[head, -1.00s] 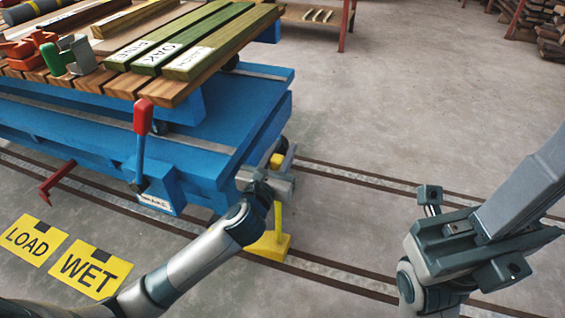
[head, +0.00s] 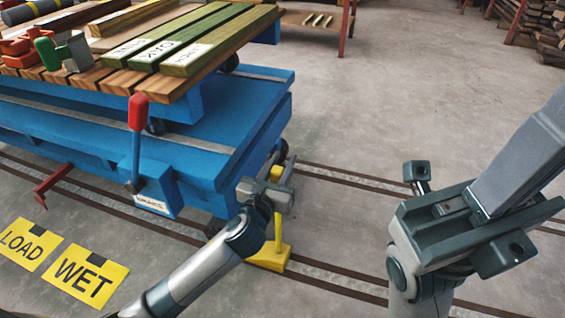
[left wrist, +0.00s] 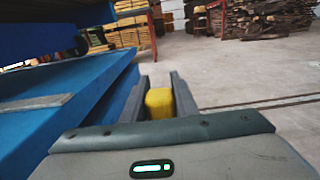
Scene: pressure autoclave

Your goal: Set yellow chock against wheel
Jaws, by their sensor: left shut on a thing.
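The yellow chock (head: 269,257) has a wedge-like base low at the near rail and an upright yellow handle. My left gripper (head: 277,185) is shut on the handle near its top. The left wrist view shows the yellow handle top (left wrist: 159,102) between the two fingers. The blue cart (head: 240,115) stands on the rails to the left. A dark patch under its near corner, apparently the wheel (head: 213,227), is mostly hidden by my arm. A gap shows between it and the chock. My right gripper (head: 460,225) is at the right, away from the cart; its jaw state is unclear.
A red-knobbed brake lever (head: 138,115) stands on the cart's near side. Labelled boards (head: 190,58) lie on the slatted top. Yellow LOAD (head: 28,243) and WET (head: 83,273) signs lie on the floor. The floor (head: 380,110) right of the cart is open.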

